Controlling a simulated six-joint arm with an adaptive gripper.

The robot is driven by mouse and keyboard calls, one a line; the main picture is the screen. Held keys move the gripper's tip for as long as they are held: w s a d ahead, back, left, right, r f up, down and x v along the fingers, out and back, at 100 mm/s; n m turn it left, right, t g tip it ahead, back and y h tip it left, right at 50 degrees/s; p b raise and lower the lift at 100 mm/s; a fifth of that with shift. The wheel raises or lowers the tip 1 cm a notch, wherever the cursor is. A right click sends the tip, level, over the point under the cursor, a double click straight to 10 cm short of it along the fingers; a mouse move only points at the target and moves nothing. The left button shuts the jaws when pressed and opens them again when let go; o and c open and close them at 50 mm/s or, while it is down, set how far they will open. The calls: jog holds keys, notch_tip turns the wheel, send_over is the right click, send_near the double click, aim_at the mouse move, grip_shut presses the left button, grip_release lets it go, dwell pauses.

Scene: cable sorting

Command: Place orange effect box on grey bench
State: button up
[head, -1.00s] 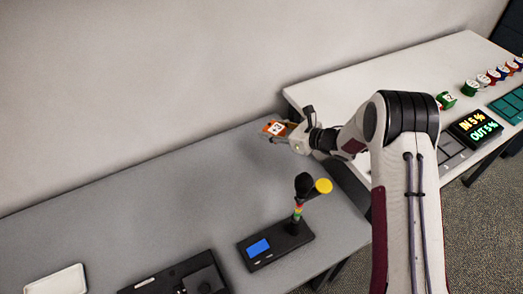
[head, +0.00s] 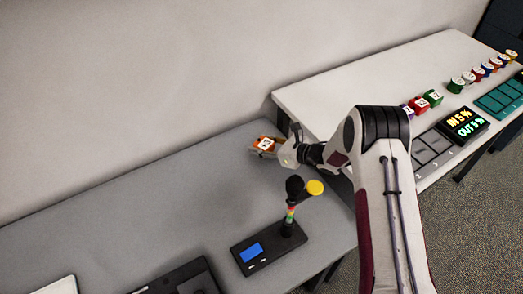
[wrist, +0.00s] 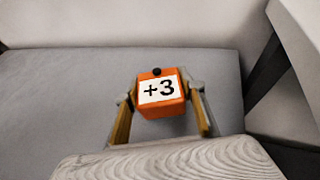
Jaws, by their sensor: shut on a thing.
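The orange effect box (wrist: 161,109) has a white "+3" label and a dark knob on top. My gripper (wrist: 163,108) is shut on it, one finger on each side, in the wrist view. In the head view the orange box (head: 265,144) is in my gripper (head: 268,146) over the far right part of the grey bench (head: 130,205). The grey bench (wrist: 60,95) also fills the middle of the wrist view. I cannot tell whether the box touches the bench or is just above it.
A white table (head: 330,97) adjoins on the right with coloured boxes and a lit display (head: 467,122). The bench's left middle is clear.

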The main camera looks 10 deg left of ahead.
jog(key=shift+f, duration=1.4)
jog(key=shift+f, duration=0.15)
jog(key=o, duration=1.2)
jog(key=shift+v, duration=3.8)
jog(key=shift+w+a, duration=0.1)
